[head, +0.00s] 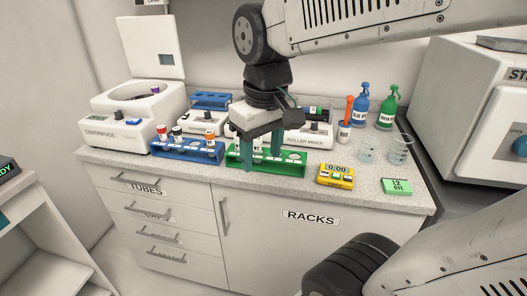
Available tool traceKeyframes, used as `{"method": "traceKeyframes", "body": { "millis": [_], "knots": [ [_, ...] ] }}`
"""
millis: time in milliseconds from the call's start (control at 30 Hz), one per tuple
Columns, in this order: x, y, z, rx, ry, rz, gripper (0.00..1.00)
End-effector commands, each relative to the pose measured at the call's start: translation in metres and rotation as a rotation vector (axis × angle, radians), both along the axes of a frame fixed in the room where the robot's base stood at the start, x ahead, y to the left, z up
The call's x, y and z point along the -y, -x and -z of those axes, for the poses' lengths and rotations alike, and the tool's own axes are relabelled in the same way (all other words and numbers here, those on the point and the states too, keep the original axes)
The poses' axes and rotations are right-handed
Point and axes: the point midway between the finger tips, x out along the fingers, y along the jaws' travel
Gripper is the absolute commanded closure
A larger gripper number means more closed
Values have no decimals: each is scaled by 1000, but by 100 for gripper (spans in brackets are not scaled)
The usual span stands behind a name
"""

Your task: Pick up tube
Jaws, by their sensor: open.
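My gripper (262,156) points down over the green rack (290,169) at the front middle of the counter. Its two teal fingers are apart, and they hide part of that rack. The blue rack (182,154) stands to the left and holds several tubes. A red-capped tube (162,131) is at its left end, a dark-capped tube (177,131) is beside it, and an orange-capped tube (210,138) is towards its right end. Whether a tube stands between my fingers in the green rack I cannot tell.
The centrifuge (120,134) stands open at the left. The roller mixer (312,137) is behind the green rack. A yellow timer (336,176), a green box (397,187), beakers (400,150) and a blue bottle (361,105) are to the right. Bare counter (290,187) runs along the front edge.

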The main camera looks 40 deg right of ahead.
Motion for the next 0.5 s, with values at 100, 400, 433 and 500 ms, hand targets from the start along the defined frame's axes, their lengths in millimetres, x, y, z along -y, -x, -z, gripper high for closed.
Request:
{"method": "traceKeyframes", "body": {
  "millis": [100,400,433,500],
  "knots": [
    [26,-56,-1,-32,2,-11,47],
    [106,-168,29,-75,-3,-50,47],
    [112,-175,32,-76,-4,-53,47],
    [125,-187,40,-82,-5,-58,47]
  ]
}}
